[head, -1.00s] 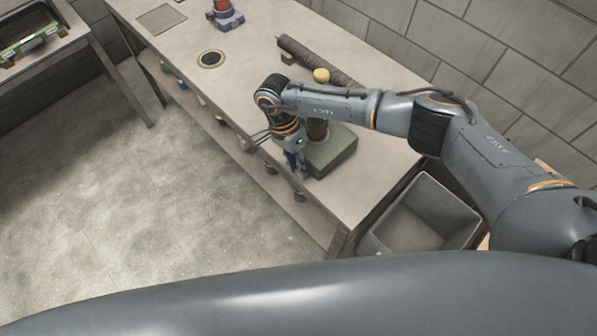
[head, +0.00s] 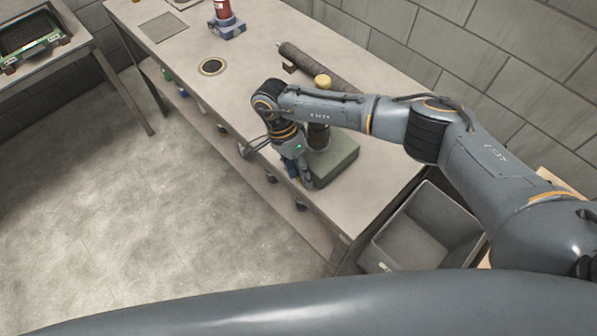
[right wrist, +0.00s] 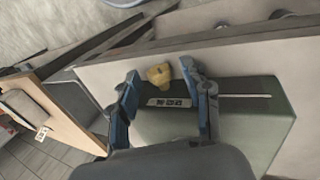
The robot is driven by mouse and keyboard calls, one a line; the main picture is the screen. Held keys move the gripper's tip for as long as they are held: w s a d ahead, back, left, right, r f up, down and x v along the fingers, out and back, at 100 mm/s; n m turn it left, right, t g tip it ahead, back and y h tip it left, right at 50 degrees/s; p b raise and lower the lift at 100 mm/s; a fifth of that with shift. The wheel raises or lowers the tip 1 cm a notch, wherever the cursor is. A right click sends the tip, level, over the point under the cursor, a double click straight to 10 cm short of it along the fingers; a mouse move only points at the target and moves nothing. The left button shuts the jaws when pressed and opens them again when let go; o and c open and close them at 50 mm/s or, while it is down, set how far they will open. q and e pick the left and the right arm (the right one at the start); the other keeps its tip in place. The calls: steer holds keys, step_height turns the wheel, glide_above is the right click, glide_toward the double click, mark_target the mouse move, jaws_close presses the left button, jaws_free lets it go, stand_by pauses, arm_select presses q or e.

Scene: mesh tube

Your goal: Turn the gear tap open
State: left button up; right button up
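A small brass knob (right wrist: 159,74), which looks like the gear tap, sticks out at the edge of a green box (right wrist: 235,120) in the right wrist view. My right gripper (right wrist: 160,82) is open, with blue fingers on either side of the knob. The right finger is close to the knob; I cannot tell whether they touch. A gap shows on the left. In the head view the green box (head: 337,166) sits at the table's front edge, and my right gripper (head: 300,174) points down at its left end. The knob is hidden there. My left gripper is not in view.
The long table (head: 220,95) carries a dark mesh tube (head: 312,66), a yellow-capped post (head: 322,82) by the box and a red item on a blue base (head: 226,27). A grey bin (head: 425,228) stands at the table's right end. The floor at left is clear.

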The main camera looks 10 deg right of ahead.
steer(key=v, duration=1.2)
steer(key=shift+s, duration=0.1)
steer(key=s+d+r+t+y+b, duration=0.2)
steer(key=s+d+t+y+b, duration=0.15)
steer(key=s+t, duration=0.2)
steer(key=shift+g, duration=0.35)
steer(key=f, duration=0.4)
steer(key=w+f+p, duration=0.1)
steer(key=f, duration=0.8)
steer(key=shift+w+a+f+p, duration=0.15)
steer(key=shift+a+p, duration=0.1)
steer(key=shift+p, duration=0.15)
jaws_close()
